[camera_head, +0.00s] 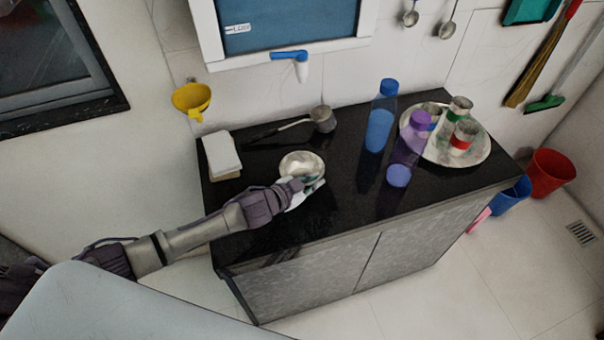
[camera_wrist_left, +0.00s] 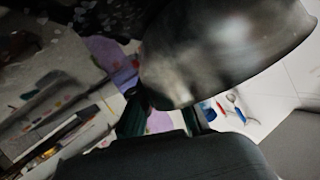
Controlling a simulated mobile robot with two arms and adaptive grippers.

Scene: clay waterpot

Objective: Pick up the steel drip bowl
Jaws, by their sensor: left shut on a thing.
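The steel drip bowl (camera_head: 298,159) is a round, shallow, pale metal bowl at the left-middle of the black counter. In the left wrist view its dark grey curved side (camera_wrist_left: 222,48) fills the top middle and right. My left gripper (camera_head: 303,184) reaches in from the left and is shut on the bowl's near edge. Its fingers (camera_wrist_left: 165,118) show below the bowl in the wrist view. I cannot tell whether the bowl touches the counter. My right gripper is out of view.
On the black counter (camera_head: 340,215) stand a blue bottle (camera_head: 380,118), a purple bottle (camera_head: 408,145) and a round tray (camera_head: 477,153) with cups to the right. A long-handled pot (camera_head: 323,118) lies behind the bowl, and a white block (camera_head: 221,153) is at left.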

